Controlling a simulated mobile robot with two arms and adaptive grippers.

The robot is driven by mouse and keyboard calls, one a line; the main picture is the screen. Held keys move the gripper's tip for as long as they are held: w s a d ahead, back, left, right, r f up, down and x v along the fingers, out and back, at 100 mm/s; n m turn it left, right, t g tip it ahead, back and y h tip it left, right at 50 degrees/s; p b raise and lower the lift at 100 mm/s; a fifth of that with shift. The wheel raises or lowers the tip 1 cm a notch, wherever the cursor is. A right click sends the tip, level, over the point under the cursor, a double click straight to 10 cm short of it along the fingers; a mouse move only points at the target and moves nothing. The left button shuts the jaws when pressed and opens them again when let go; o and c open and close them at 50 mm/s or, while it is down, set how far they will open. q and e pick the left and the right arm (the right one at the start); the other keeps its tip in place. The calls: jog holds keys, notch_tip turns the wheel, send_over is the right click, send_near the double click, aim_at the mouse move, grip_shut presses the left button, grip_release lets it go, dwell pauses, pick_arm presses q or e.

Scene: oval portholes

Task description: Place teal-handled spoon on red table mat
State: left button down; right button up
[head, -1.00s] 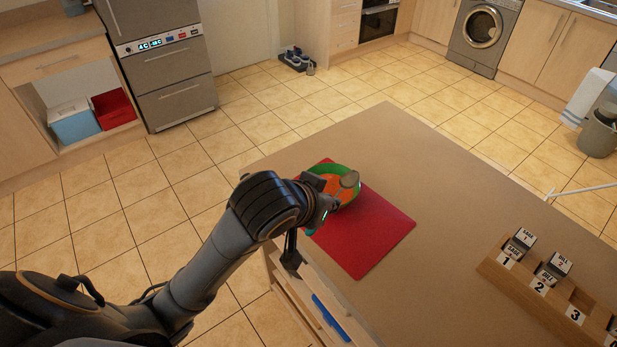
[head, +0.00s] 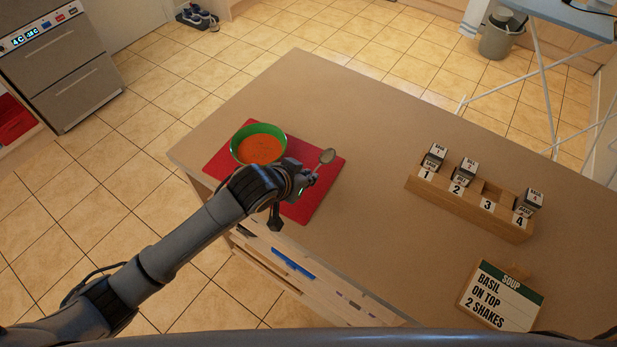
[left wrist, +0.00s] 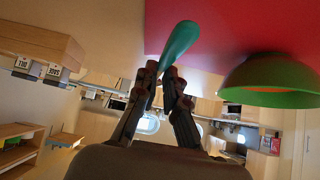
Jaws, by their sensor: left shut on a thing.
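The teal-handled spoon (head: 327,156) is in my left gripper (head: 305,181). In the head view its metal bowl end sticks out past the fingers over the right part of the red table mat (head: 324,182). In the left wrist view the teal handle (left wrist: 180,45) is pinched between the two fingertips (left wrist: 166,78). The mat fills the top of that view (left wrist: 245,25). I cannot tell whether the spoon touches the mat. A green bowl (head: 236,152) of orange soup stands on the mat, left of the gripper. My right gripper is not in view.
A wooden rack (head: 465,209) with numbered slots and several shakers stands on the counter to the right. A soup sign (head: 500,297) reads "Basil on top 2 shakes". The counter (head: 330,100) behind the mat is clear.

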aim_at(309, 189)
pick_arm(q)
jog(key=x, duration=0.2)
jog(key=shift+w+a+f, duration=0.1)
jog(key=shift+w+f, duration=0.2)
jog(key=shift+f, duration=0.05)
notch_tip(309, 189, down, 3)
jog(key=shift+w+p, duration=0.2)
jog(key=shift+p, duration=0.65)
jog(key=shift+f, duration=0.25)
jog(key=shift+f, duration=0.15)
jog(key=c, duration=1.4)
grip_release()
jog(key=shift+c, duration=0.2)
